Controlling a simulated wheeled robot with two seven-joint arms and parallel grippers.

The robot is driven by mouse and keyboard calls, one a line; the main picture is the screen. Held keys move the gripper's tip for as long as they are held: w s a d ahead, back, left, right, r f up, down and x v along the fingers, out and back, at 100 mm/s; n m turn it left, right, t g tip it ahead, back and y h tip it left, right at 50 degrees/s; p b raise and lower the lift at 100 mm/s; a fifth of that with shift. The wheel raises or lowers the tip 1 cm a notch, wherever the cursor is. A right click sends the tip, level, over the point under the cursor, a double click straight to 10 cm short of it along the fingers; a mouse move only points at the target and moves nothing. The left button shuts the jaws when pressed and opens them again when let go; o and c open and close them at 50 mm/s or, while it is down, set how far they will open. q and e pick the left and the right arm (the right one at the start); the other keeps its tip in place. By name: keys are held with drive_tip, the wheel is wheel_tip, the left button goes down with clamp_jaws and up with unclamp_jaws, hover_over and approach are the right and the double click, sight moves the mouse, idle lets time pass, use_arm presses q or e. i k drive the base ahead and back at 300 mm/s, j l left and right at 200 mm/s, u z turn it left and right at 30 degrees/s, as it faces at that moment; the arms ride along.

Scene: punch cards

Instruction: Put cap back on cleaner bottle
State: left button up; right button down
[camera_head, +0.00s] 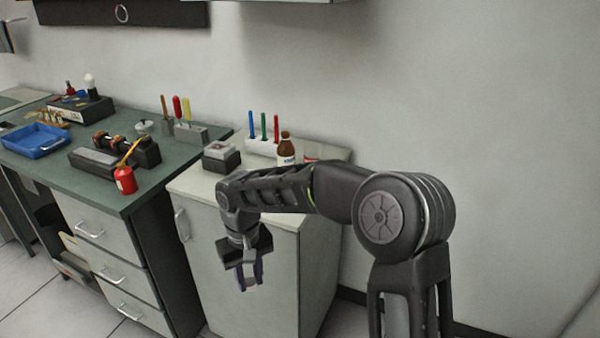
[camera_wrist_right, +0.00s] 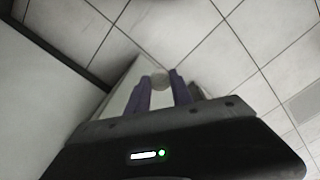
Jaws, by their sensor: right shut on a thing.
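A brown bottle with a white label (camera_head: 286,151) stands upright at the back of the pale cabinet top. No separate cap can be made out on its narrow neck. My right gripper (camera_head: 249,284) hangs pointing down in front of the cabinet, below its top and well short of the bottle. My left gripper is not in view.
The pale cabinet top (camera_head: 190,183) also holds a rack of coloured tools (camera_head: 262,147) and a dark box (camera_head: 221,157). A red can (camera_head: 125,180) stands on the green bench (camera_head: 95,196). My right forearm crosses in front of the bottle's base.

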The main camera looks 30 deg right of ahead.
sight(286, 152)
drive_tip(key=z, duration=1.3)
drive_tip(key=i+l, duration=0.2)
drive_tip(key=l, duration=0.2)
drive_tip(key=i+l, duration=0.2)
drive_tip(key=l, duration=0.2)
drive_tip(key=i+l, duration=0.2)
drive_tip(key=l, duration=0.2)
drive_tip(key=i+l, duration=0.25)
drive_tip(key=l, duration=0.15)
